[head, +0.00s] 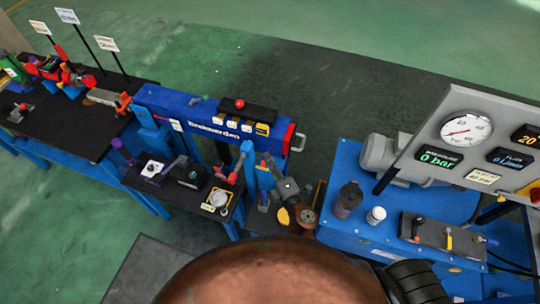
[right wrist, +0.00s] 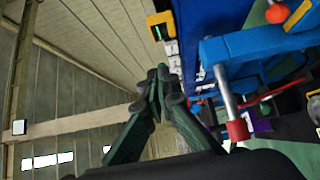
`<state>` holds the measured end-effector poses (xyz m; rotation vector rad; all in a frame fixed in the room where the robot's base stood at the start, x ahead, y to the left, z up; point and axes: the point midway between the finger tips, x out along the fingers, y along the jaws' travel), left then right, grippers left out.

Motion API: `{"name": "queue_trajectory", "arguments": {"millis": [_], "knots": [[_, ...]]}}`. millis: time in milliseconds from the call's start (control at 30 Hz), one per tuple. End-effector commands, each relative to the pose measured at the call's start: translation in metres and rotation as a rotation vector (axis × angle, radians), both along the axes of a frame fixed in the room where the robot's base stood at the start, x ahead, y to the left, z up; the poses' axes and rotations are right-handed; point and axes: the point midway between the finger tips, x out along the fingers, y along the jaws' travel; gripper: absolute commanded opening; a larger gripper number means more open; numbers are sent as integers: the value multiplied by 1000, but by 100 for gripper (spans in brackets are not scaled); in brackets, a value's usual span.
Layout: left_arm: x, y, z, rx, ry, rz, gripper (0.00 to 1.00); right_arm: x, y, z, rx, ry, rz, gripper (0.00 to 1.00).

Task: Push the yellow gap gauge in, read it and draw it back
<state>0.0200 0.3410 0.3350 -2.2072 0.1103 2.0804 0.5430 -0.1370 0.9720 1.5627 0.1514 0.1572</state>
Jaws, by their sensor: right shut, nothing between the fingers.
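A small yellow block (head: 262,129) sits at the right end of a row of white blocks on the blue beam; I take it for the gap gauge. In the right wrist view a yellow block with a dark face and a green mark (right wrist: 161,26) shows beyond my fingertips. Its reading is too small to make out. My right gripper (head: 268,162) is below and apart from the block, in front of the beam. In the wrist view its fingertips (right wrist: 160,78) are together, shut and empty. My left gripper is not in view.
A black table (head: 130,177) with small devices stands in front. A blue pump bench (head: 345,160) with gauges stands at right.

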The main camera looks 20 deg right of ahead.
Motion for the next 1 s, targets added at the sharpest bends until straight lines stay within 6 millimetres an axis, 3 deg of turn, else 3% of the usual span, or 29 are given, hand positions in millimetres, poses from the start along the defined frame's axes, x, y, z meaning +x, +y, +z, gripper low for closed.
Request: {"name": "queue_trajectory", "arguments": {"millis": [167,333,500,667,1000], "knots": [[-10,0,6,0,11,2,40,39,8,2,0,-2,-1,0],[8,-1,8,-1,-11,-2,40,71,12,2,1,-1,-4,0],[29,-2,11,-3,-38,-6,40,90,-4,0,0,1,-5,0],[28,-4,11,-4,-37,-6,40,99,-10,-1,2,2,-4,0],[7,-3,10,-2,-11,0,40,101,-11,-1,3,3,-4,0]]}}
